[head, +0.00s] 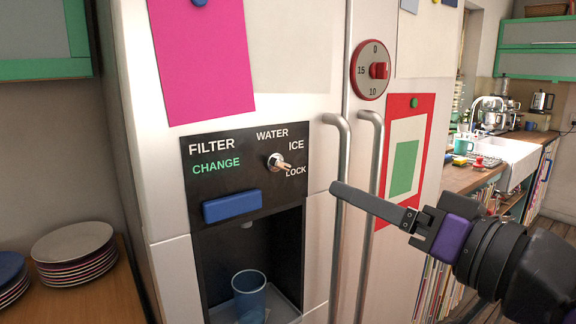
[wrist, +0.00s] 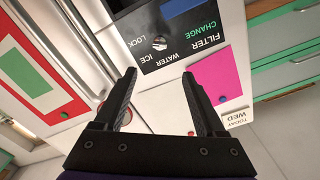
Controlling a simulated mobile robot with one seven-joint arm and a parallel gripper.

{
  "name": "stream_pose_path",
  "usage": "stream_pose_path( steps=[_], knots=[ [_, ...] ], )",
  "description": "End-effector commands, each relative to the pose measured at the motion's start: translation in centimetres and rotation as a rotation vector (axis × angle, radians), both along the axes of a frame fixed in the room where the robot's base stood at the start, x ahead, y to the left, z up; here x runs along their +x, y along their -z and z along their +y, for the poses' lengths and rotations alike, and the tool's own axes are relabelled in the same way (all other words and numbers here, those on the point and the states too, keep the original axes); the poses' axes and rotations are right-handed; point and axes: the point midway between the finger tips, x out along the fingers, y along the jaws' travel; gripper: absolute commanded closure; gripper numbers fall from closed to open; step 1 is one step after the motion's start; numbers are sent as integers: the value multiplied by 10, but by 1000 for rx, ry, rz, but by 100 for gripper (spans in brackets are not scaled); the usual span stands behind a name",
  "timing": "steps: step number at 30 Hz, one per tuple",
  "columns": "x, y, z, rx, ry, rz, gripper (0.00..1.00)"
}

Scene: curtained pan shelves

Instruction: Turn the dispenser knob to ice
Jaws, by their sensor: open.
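The dispenser knob (head: 277,162) is a small metal knob on the black fridge panel (head: 220,155), with WATER, ICE and LOCK labels around its right side. Its pointer reaches to the lower right, toward LOCK and below ICE. It also shows upside down in the wrist view as the knob (wrist: 159,43), just beyond the fingertips. My gripper (head: 337,188) is to the right of the knob, in front of the fridge handles, apart from it. In the wrist view my gripper (wrist: 159,75) has its two fingers spread, with nothing between them.
Two vertical fridge handles (head: 341,230) stand out close behind my fingers. A blue dispenser lever (head: 232,206) sits below the knob, with a blue cup (head: 249,295) in the recess. A red dial (head: 371,70) is above right. Stacked plates (head: 73,243) stand on the left counter.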

Motion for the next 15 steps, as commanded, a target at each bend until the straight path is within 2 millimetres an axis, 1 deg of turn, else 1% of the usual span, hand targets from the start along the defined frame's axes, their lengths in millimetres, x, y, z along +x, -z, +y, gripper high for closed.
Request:
stream_pose_path(
  steps=[6, 15],
  knots=[
    [22, 0, 15, -8, 2, 6, 28],
    [51, 2, 34, -8, 1, 4, 28]
  ],
)
